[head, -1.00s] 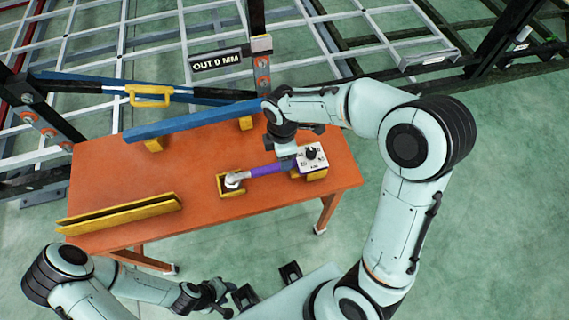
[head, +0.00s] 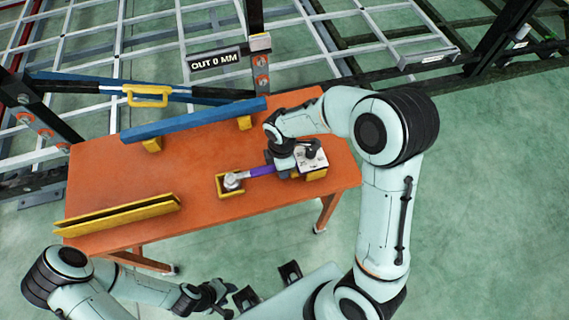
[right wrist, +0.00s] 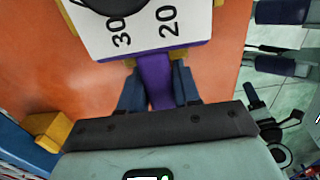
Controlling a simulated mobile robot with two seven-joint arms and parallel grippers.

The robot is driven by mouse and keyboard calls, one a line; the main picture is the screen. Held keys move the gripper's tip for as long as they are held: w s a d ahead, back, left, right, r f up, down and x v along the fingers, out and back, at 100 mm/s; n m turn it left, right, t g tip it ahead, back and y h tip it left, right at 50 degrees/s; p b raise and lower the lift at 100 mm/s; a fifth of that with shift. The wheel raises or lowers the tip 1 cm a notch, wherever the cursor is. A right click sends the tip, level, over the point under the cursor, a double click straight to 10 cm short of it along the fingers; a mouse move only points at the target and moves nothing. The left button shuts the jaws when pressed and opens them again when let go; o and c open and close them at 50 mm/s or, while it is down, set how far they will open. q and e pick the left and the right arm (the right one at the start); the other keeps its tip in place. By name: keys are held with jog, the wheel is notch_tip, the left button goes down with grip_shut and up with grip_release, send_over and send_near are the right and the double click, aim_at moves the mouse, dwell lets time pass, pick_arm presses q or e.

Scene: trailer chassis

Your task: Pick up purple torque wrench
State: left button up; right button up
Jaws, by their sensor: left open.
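The purple torque wrench (head: 262,171) lies across the right part of the orange table. Its silver head sits in a yellow cradle (head: 230,193), and a white dial plate (head: 312,158) is at its other end. My right gripper (head: 284,168) is down at the handle beside the dial plate. In the right wrist view its two fingers (right wrist: 158,88) stand on either side of the purple handle (right wrist: 154,72), close against it; I cannot tell whether they grip it. My left gripper (head: 218,296) is open and empty, in front of the table and away from the wrench.
The orange table (head: 110,185) carries a blue bar (head: 190,122) on yellow blocks at the back and a yellow angled rail (head: 115,215) at the left front. A sign (head: 215,60) reads "OUT 0 MM". The grey trailer frame stands behind. The table's middle left is clear.

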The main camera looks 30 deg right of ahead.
grip_shut()
jog(key=shift+r, duration=0.15)
pick_arm(q)
jog(key=w+r+p, duration=0.2)
jog(key=r, duration=0.1)
pick_arm(e)
notch_tip(320, 180, up, 20)
pick_arm(q)
jog(key=shift+s+a, duration=0.1)
pick_arm(e)
jog(key=shift+a, duration=0.1)
